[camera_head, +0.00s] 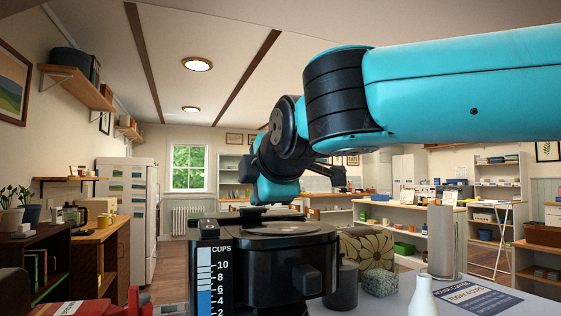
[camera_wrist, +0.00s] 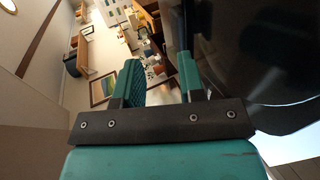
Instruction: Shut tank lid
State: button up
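A black coffee maker (camera_head: 285,265) stands on the table in the head view. Its water tank (camera_head: 213,285), with a blue and white CUPS scale, is at its left side. Dark flat parts lie across the top; I cannot tell which is the tank lid or how far it is open. My arm reaches in from the right, and its teal wrist (camera_head: 278,191) is just above the machine's top. In the wrist view my gripper (camera_wrist: 160,68) has its two teal fingers apart with nothing seen between them. A large dark surface (camera_wrist: 265,65), probably the coffee maker, is close beside the right finger.
A dark cup-like container (camera_head: 342,286), a patterned block (camera_head: 380,282), a white vase (camera_head: 422,298) and a paper roll (camera_head: 441,243) stand right of the machine. A printed sheet (camera_head: 482,300) lies on the table. A red chair-like object (camera_head: 137,302) is at the lower left.

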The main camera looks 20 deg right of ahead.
jog(key=v, duration=1.2)
jog(key=shift+p, duration=0.4)
jog(key=shift+s+f, duration=0.1)
